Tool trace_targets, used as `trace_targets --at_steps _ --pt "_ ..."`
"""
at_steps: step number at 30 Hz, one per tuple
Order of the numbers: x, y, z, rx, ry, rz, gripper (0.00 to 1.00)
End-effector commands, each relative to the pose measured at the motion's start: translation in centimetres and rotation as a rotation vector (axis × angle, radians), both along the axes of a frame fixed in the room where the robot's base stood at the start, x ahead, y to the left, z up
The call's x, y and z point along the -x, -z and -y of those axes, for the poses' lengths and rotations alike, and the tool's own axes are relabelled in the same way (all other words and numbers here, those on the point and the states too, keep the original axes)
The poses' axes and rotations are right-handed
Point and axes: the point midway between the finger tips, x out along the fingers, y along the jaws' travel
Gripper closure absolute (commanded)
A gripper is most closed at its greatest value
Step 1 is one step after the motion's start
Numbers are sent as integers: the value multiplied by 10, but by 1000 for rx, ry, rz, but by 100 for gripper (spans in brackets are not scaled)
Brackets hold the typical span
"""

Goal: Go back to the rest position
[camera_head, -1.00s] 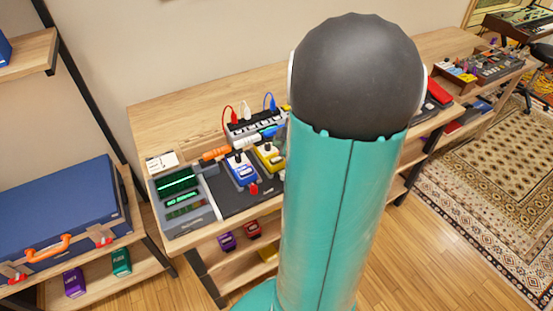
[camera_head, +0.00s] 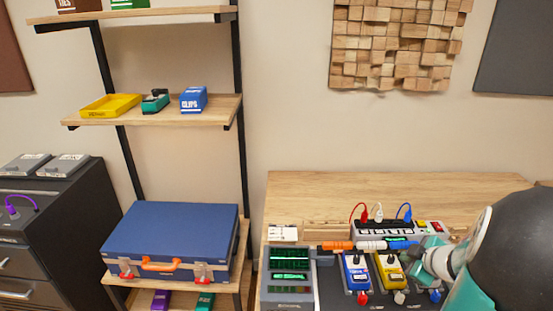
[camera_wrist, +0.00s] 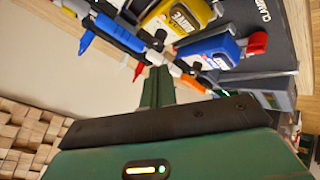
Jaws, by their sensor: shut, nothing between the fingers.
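My gripper (camera_wrist: 157,84) is shut and empty. Its green fingers show together in the middle of the wrist view, with the pedal bench beyond them. In the head view my arm is at the lower right, and it hides part of the bench's right side. A blue pedal (camera_head: 356,275) and a yellow pedal (camera_head: 390,272) stand side by side on the dark board. Both also show in the wrist view, the blue pedal (camera_wrist: 208,50) to the right of the yellow pedal (camera_wrist: 181,17).
A wooden bench (camera_head: 330,190) carries a grey device with green displays (camera_head: 289,277) and a power strip (camera_head: 398,230) with coloured plugs. A shelf unit (camera_head: 228,108) at left holds a blue case (camera_head: 175,232). A dark cabinet (camera_head: 60,225) stands at far left.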

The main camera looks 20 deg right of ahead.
Motion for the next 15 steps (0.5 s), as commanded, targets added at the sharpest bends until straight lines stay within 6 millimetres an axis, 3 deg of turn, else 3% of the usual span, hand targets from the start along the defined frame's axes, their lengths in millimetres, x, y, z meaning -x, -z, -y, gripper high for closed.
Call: trace_targets --at_steps 5,11,15 --pt "-11 -15 -3 35 35 21 100" --pt "-39 -72 -20 127 199 97 100" --pt "-46 -110 -45 138 336 139 100"
